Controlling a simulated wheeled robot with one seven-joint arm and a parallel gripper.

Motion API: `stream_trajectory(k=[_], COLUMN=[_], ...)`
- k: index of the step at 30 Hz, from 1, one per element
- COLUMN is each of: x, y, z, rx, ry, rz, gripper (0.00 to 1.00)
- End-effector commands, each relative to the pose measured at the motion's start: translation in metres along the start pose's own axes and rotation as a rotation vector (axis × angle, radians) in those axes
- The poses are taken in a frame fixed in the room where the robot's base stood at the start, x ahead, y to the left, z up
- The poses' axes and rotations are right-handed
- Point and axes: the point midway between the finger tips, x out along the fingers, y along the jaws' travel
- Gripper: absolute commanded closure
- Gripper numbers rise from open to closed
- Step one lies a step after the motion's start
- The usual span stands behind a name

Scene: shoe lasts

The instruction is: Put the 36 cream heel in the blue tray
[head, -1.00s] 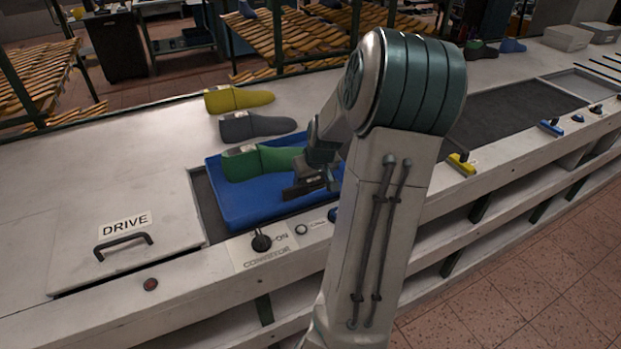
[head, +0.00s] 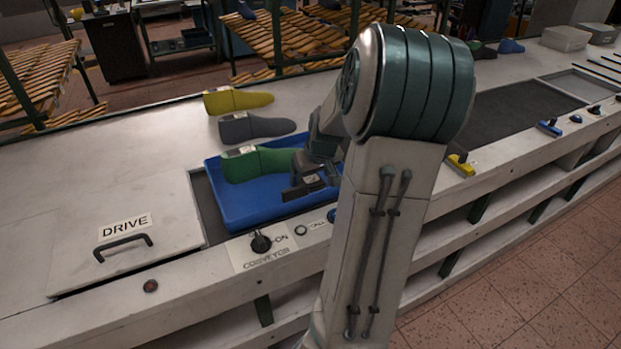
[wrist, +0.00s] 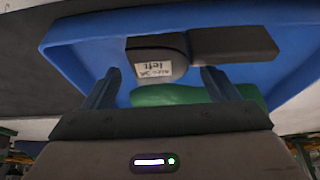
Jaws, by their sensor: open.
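The blue tray (head: 228,212) sits on the dark belt strip. A green last (head: 262,163) lies along its far side; part of it also shows in the wrist view (wrist: 175,95). A dark grey piece (head: 300,190) lies in the tray's near part, right of middle. In the wrist view this dark piece (wrist: 155,46) has a white label, small and hard to read, and a long block-like part to its right. My gripper (wrist: 162,88) is open and empty; the dark piece lies beyond its fingertips, apart from them. I cannot make out anything clearly cream-coloured.
A yellow last (head: 238,100) and a grey last (head: 256,127) lie on the bench behind the tray. A DRIVE cover with a handle (head: 122,247) is at left. A knob (head: 261,243) stands in front of the tray. Bench at far left is clear.

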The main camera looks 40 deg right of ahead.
Motion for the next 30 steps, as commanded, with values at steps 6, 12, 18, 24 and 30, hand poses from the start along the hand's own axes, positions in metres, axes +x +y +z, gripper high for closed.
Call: stream_trajectory(k=[6,12,18,24,30], x=[-0.046,-0.076,-0.089,-0.091,-0.099], y=[0.001,0.001,0.000,-0.009,-0.066], z=[-0.001,-0.001,0.000,0.001,0.010], rx=[0.001,0.000,0.000,-0.010,-0.065], ry=[0.002,0.001,0.001,-0.007,-0.053], rz=[0.006,0.003,0.001,0.000,0.003], gripper=[0.20,0.20,0.20,0.20,0.20])
